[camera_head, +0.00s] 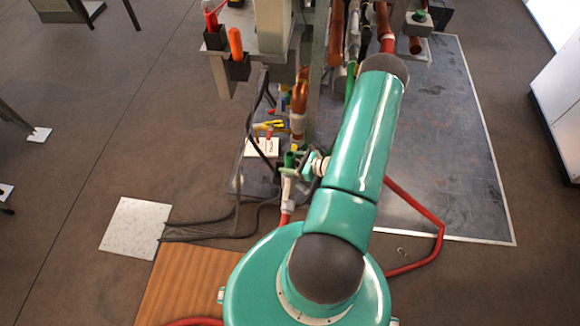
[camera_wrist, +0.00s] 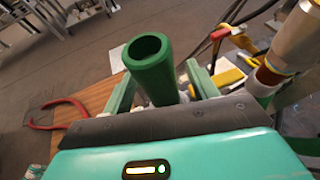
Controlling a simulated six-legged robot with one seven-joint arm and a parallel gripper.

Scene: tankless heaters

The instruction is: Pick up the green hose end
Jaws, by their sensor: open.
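The green hose end (camera_wrist: 150,62) is an open-topped green tube, standing up between the two green fingers of my gripper (camera_wrist: 160,72) in the wrist view. My gripper is open, with one finger on each side of the tube. A gap shows beside the right finger; contact on the left is unclear. In the head view the green hose end (camera_head: 289,159) is small, above a white fitting (camera_head: 287,188) with red hose below. My gripper (camera_head: 303,166) is there beside it, partly hidden by my arm.
A stand with tool holders (camera_head: 238,66) and pipes rises behind. A yellow-handled tool (camera_head: 268,125) and a white box (camera_head: 262,147) lie close behind the hose end. Black cables (camera_head: 215,236) and a red hose (camera_head: 425,213) cross the floor. Open floor is at left.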

